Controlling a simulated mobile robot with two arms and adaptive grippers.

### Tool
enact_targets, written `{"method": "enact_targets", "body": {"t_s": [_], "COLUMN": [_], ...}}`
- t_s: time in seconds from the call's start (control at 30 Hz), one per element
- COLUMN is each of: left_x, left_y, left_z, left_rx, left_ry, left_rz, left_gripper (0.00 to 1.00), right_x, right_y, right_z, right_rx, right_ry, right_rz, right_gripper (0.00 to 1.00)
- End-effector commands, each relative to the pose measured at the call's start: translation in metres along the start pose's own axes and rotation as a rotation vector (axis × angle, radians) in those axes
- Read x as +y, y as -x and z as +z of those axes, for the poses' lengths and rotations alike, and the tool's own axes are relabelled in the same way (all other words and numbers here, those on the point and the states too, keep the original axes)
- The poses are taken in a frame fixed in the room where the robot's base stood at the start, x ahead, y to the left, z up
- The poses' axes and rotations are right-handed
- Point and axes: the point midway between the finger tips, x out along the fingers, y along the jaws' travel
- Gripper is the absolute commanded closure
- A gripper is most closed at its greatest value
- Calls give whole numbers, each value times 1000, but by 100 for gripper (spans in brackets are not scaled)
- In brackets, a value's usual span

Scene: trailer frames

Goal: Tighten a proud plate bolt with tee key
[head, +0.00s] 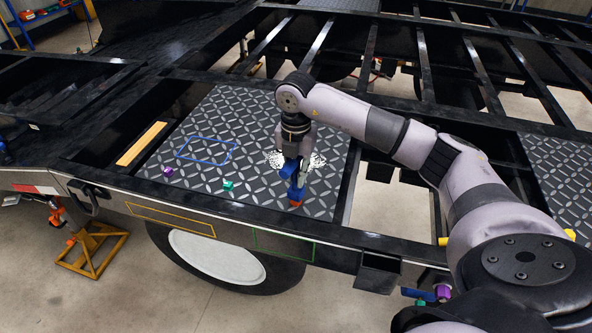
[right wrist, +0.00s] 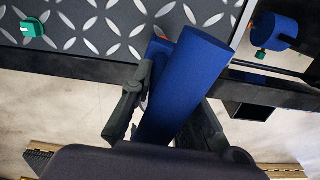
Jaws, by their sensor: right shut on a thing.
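My right gripper (head: 297,160) points down over the diamond plate (head: 245,115) and is shut on a blue tool, seemingly the tee key (head: 294,178). In the right wrist view, the tool's thick blue bar (right wrist: 185,85) lies between the fingers of my right gripper (right wrist: 165,105). An orange-red piece (head: 296,204) shows at the tool's lower end, near the plate's front edge; I cannot tell whether it belongs to the key or the bolt. No bolt can be made out clearly. My left gripper is not in view.
A purple piece (head: 168,171) and a green piece (head: 228,185) rest on the plate, near a blue outline (head: 207,150). A wood strip (head: 141,144) lies left of it. Open frame gaps and a wheel (head: 215,256) are nearby. Another blue cylinder (right wrist: 275,32) shows beyond the frame edge.

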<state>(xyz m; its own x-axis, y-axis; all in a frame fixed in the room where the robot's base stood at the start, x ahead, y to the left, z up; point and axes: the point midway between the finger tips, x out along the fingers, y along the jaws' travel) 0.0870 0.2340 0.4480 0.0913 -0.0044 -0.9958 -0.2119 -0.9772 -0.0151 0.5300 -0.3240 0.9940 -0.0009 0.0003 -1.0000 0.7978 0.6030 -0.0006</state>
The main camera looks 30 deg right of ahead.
Motion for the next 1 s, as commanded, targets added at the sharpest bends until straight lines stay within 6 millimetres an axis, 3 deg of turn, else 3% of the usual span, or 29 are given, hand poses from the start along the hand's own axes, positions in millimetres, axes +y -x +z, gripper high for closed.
{"method": "enact_targets", "body": {"t_s": [0.3, 0.4, 1.0], "left_x": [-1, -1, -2], "left_y": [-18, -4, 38], "left_z": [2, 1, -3], "left_rx": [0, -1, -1], "left_ry": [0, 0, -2], "left_rz": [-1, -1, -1], "left_gripper": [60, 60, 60], "right_x": [0, 0, 0], "right_y": [-25, -18, -17], "right_z": [0, 0, 0], "right_rx": [0, 2, 2], "right_ry": [0, -176, -1058], "right_rz": [1, -1, 1], "right_gripper": [100, 100, 100]}}
